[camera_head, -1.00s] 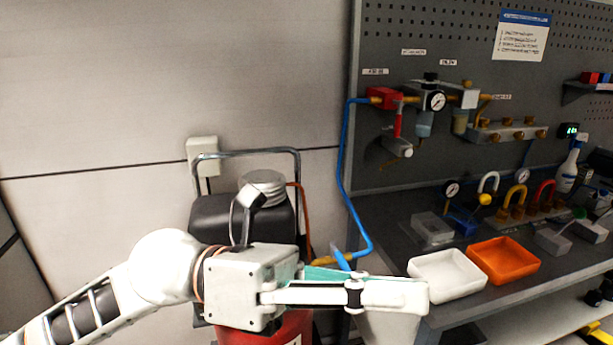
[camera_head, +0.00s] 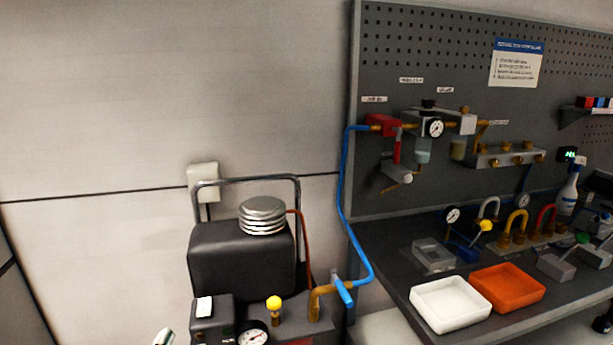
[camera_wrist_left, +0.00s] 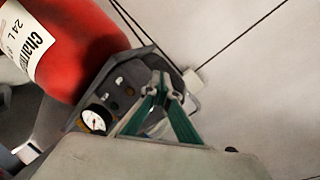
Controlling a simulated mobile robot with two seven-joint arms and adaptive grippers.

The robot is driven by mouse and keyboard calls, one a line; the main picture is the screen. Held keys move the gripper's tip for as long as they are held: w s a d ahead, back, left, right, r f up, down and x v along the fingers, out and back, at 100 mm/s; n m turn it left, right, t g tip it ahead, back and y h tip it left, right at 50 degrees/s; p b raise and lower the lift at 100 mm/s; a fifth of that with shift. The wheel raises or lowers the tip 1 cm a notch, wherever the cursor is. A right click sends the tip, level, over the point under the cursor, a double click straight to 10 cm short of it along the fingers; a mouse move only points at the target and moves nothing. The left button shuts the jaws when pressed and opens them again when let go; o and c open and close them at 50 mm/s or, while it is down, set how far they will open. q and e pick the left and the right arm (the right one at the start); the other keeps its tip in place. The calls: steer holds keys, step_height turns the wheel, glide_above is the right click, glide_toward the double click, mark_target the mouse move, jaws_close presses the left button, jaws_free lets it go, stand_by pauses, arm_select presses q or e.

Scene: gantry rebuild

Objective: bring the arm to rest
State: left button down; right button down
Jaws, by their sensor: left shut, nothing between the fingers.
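My left gripper (camera_wrist_left: 161,84) shows in the left wrist view, its green-sided fingers meeting at the tips with nothing between them. In the head view only a small pale tip of the left gripper (camera_head: 163,337) shows at the bottom edge, left of the compressor (camera_head: 242,258). The rest of that arm is out of the picture. In the wrist view the fingers appear in front of the compressor's dark panel; I cannot tell the gap. My right gripper is in neither view.
A red tank (camera_wrist_left: 75,45) and a pressure gauge (camera_wrist_left: 96,119) are close in the wrist view. A blue hose (camera_head: 343,190) runs up to the pegboard (camera_head: 385,50). A white tray (camera_head: 450,303) and an orange tray (camera_head: 508,288) sit on the bench. The wall at left is bare.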

arm_select(q)
steer(key=s+a+f+n+g+y, duration=0.1)
steer(key=s+a+f+g, duration=0.35)
steer(key=s+f, duration=0.35)
steer(key=s+a+f+n+g+y, duration=0.1)
steer(key=s+a+f+n+g, duration=0.1)
steer(key=s+a+f+g, duration=0.45)
steer(key=d+f+n+t+h, duration=0.2)
steer(key=d+f+t+h, duration=0.4)
steer(key=d+f, duration=0.9)
steer(key=shift+s+d+f+t+h, duration=0.3)
steer(key=shift+d+f+h, duration=0.15)
steer(key=shift+d, duration=1)
